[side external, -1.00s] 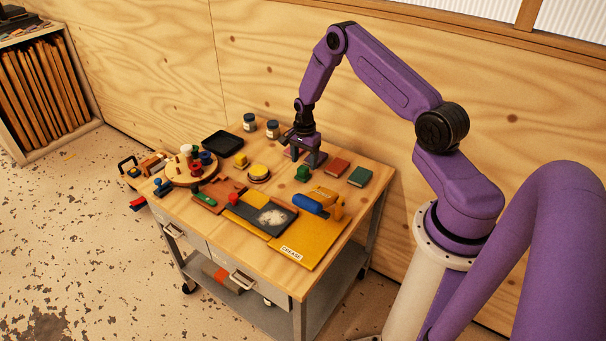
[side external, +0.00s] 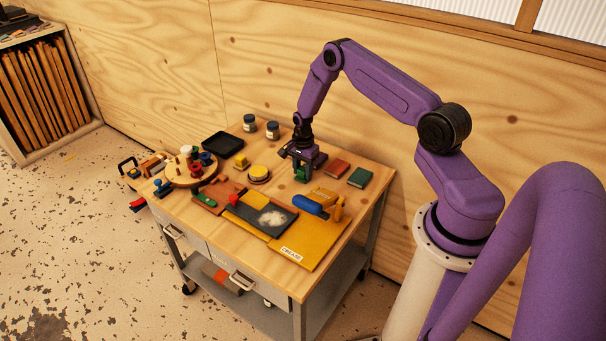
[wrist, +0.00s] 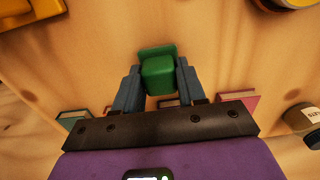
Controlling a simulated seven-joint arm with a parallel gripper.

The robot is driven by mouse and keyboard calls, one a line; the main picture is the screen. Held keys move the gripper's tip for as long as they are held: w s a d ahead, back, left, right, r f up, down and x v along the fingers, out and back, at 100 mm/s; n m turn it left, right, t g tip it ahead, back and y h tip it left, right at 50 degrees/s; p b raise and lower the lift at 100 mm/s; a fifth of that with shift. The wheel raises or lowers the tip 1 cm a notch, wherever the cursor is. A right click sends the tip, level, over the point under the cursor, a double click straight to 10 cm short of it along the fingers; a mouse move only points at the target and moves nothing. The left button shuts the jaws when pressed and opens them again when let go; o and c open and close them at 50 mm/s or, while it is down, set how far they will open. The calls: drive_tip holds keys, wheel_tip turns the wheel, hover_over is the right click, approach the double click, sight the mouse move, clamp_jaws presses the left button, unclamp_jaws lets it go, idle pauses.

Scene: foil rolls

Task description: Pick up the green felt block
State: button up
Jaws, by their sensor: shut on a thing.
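The green felt block (side external: 301,174) is at my gripper (side external: 302,168), over the back part of the table top. In the wrist view the green block (wrist: 158,72) sits between the two fingers of my gripper (wrist: 158,80), which are shut on it from both sides. A further green patch shows behind the block in that view. I cannot tell from these frames whether the block touches the table or is just clear of it.
A red-brown book (side external: 336,168) and a dark green book (side external: 360,177) lie to the right. A blue roller (side external: 309,206) and a yellow mat (side external: 300,247) are in front. A yellow round piece (side external: 259,173) is left. Two jars (side external: 272,130) and a black tray (side external: 222,144) stand behind.

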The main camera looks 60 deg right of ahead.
sight(303, 168)
drive_tip(key=shift+r, duration=0.55)
wheel_tip(303, 168, up, 2)
drive_tip(key=shift+r, duration=0.15)
drive_tip(key=s+a+r, duration=0.2)
drive_tip(key=s+r, duration=0.2)
drive_tip(key=s, duration=0.2)
drive_tip(key=s+a+r, duration=0.3)
drive_tip(key=s+r, duration=0.2)
drive_tip(key=s, duration=0.1)
drive_tip(key=shift+s+a+r, duration=0.3)
drive_tip(key=shift+s, duration=0.1)
